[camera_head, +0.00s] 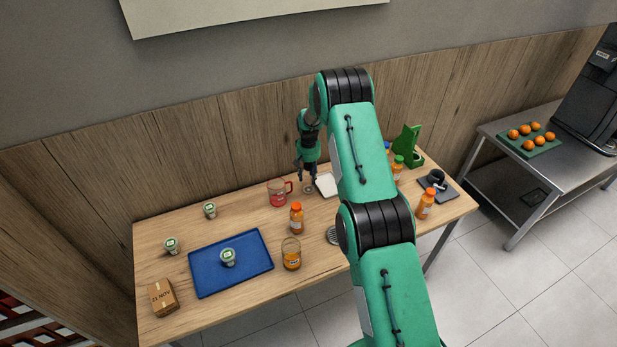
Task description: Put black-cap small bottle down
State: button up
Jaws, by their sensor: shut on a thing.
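My gripper (308,180) points down over the back middle of the wooden table, beyond my arm's elbow. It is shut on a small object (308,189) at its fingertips. The object is too small and too covered by the fingers for me to make out a black cap. It is low, at or just above the tabletop; I cannot tell whether it touches.
The table (190,305) also carries an orange bottle (296,220), a glass jar (291,260), a blue tray (207,285), small green-labelled containers (209,210) and a carton (163,298). More bottles (425,204) and a green stand (410,143) are at right. The table's back left is mostly clear.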

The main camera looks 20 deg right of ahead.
jog(key=shift+f, duration=0.25)
jog(key=shift+f, duration=0.15)
jog(key=o, duration=1)
jog(key=shift+r, duration=6.15)
jog(key=shift+r, duration=0.15)
